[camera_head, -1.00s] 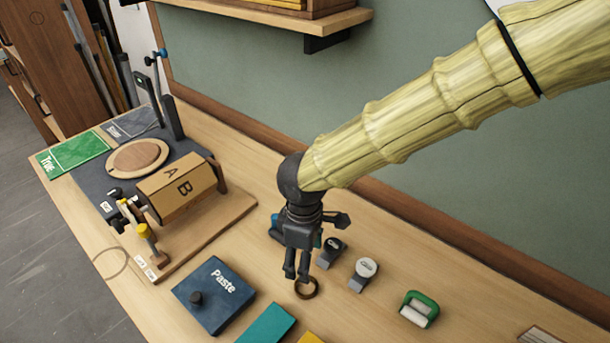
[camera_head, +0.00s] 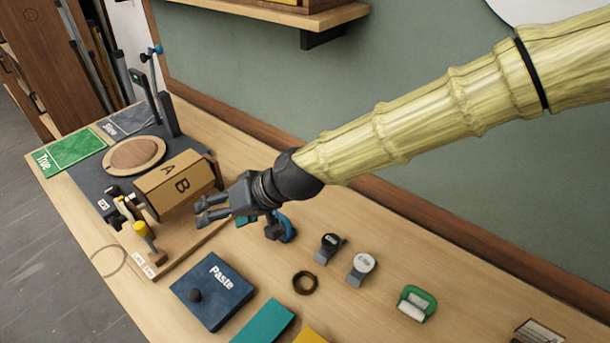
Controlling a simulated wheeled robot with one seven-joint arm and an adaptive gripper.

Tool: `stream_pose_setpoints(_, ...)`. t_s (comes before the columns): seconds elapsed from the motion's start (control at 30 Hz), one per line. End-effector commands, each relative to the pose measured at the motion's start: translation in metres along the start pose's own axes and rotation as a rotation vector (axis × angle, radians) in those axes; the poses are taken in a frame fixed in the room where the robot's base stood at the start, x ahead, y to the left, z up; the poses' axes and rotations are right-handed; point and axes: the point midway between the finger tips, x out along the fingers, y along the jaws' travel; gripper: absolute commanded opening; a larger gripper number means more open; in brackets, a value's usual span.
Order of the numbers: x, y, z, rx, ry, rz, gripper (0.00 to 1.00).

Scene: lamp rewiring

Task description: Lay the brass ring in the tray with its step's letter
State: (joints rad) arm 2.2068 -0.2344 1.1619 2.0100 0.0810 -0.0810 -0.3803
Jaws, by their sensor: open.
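The brass ring (camera_head: 304,293) lies flat on the wooden bench, to the right of the blue Paste box. My gripper (camera_head: 201,209) is open and empty, turned sideways with its fingers pointing left. In the picture its fingertips are just below the hexagonal drum (camera_head: 165,196), whose visible faces read A and B; I cannot tell whether they touch it. The ring is apart from my gripper, below and right of it. No lettered tray can be clearly made out; a teal piece (camera_head: 264,323) and a yellow piece (camera_head: 311,337) are cut off or unlabelled at the front.
The blue Paste box (camera_head: 226,305) has a dark knob. Green True (camera_head: 72,152) and grey (camera_head: 125,121) mats lie at the back left. Two small label holders (camera_head: 329,248) (camera_head: 361,270) and a green-framed roller (camera_head: 415,306) stand right of the ring. Bare bench lies around the ring.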

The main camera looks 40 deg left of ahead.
Motion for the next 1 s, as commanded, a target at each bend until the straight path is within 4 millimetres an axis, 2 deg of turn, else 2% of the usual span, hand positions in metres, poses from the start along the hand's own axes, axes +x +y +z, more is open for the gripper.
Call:
stream_pose_setpoints(0.1, -0.001, 0.006, -0.022, 0.144, 0.104, 0.016, 0.74)
stream_pose_setpoints(0.23, -0.004, 0.021, -0.041, 0.307, 0.203, 0.059, 0.74)
stream_pose_setpoints(0.4, -0.011, 0.050, -0.052, 0.523, 0.300, 0.148, 0.74)
stream_pose_setpoints(0.5, -0.015, 0.070, -0.050, 0.648, 0.338, 0.216, 0.74)
stream_pose_setpoints(0.63, -0.022, 0.096, -0.039, 0.809, 0.363, 0.322, 0.74)
stream_pose_setpoints(0.77, -0.030, 0.118, -0.017, 0.964, 0.358, 0.442, 0.74)
stream_pose_setpoints(1.0, -0.047, 0.142, 0.044, 1.224, 0.258, 0.686, 0.74)
